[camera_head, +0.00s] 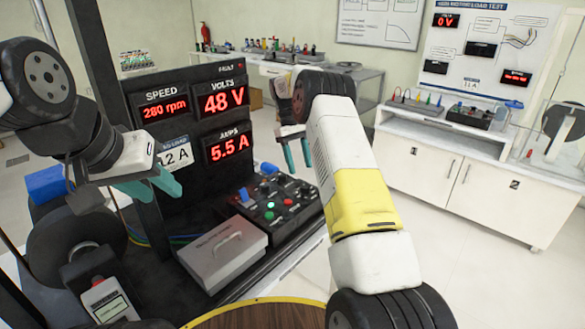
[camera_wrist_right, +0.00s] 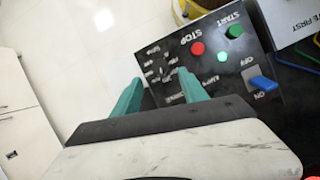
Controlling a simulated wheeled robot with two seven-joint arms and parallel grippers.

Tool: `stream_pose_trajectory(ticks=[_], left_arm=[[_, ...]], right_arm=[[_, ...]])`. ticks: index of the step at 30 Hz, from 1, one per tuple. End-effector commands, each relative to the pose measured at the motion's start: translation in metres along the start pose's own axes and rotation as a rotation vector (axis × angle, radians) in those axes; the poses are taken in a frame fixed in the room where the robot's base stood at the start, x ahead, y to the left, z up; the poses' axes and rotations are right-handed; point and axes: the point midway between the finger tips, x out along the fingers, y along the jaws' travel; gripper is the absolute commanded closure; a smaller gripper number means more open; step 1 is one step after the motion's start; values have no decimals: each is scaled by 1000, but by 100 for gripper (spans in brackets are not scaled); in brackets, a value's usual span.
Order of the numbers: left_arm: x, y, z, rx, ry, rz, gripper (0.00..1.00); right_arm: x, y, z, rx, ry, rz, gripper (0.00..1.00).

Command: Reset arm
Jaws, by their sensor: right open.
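My right gripper (camera_head: 298,155) has two teal fingers that stand apart with nothing between them. It hangs above and behind the black control box (camera_head: 296,222). In the right wrist view the open fingers (camera_wrist_right: 160,78) frame part of the control box panel (camera_wrist_right: 180,68), with no visible contact. My left gripper (camera_head: 166,196) is at the left, in front of the display panel's post. Its teal fingers are seen at an angle, so their gap is unclear. I see no object held in it.
The control box has a red STOP button (camera_wrist_right: 197,48), a green START button (camera_wrist_right: 234,31) and a blue ON/OFF switch (camera_wrist_right: 262,83). A grey lidded box (camera_head: 222,258) stands beside it. The display panel (camera_head: 200,110) reads 280 rpm, 48 V and 5.5 A. White cabinets (camera_head: 460,180) stand at the right.

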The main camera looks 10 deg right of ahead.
Motion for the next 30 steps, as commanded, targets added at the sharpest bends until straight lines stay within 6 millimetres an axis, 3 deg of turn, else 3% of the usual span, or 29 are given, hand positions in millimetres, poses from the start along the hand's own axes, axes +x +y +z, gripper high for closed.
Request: stream_pose_trajectory(ticks=[14, 17, 23, 30], left_arm=[[0, 0, 0, 0, 0, 0, 62], [0, 0, 0, 0, 0, 0, 62], [0, 0, 0, 0, 0, 0, 62], [0, 0, 0, 0, 0, 0, 62]], right_arm=[[-12, 0, 2, 0, 4, 0, 49], [-25, -1, 10, 8, 31, 1, 49], [-79, -12, 59, 47, 165, -1, 49], [-128, -40, 140, 110, 359, -14, 49]])
